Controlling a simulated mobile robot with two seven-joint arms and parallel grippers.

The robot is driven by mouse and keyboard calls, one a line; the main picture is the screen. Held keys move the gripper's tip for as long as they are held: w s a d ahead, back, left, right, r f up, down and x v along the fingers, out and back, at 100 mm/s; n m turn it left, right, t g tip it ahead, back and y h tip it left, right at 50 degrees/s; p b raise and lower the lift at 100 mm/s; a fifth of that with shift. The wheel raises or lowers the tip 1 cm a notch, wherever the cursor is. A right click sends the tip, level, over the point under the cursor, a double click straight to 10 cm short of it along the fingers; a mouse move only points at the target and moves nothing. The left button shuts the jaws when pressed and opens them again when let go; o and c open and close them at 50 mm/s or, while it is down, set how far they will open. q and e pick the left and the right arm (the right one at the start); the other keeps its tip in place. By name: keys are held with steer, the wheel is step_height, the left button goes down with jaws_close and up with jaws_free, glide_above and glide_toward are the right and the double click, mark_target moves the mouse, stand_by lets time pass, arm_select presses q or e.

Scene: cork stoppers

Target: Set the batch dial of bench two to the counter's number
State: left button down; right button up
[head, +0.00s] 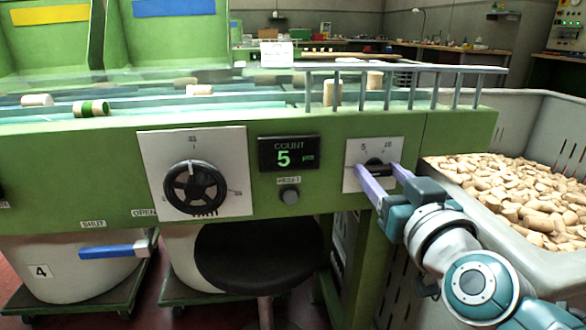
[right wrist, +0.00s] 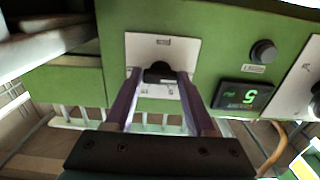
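The green bench front carries a counter (head: 289,153) that reads COUNT 5 in green digits. It also shows upside down in the right wrist view (right wrist: 242,96). To its right is a small white dial plate (head: 354,152) with a black knob (head: 377,168); marks like 5 and 10 stand above the knob. The knob also shows in the right wrist view (right wrist: 159,72). My right gripper (head: 379,170) is open, its two lilac fingers on either side of the knob. Whether they touch it, and where the knob points, I cannot tell. My left gripper is not in view.
A larger black handwheel (head: 195,187) on a white plate sits left of the counter, and a round button (head: 289,195) below it. A blue lever (head: 113,250) is lower left. A black stool (head: 260,257) stands in front. A grey crate (head: 540,105) of corks is at right.

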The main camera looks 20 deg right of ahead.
jaws_close()
stand_by(0.4)
steer(key=shift+m, duration=0.4)
steer(key=m+p, duration=0.1)
steer(key=m, duration=0.7)
steer(key=shift+m, duration=1.4)
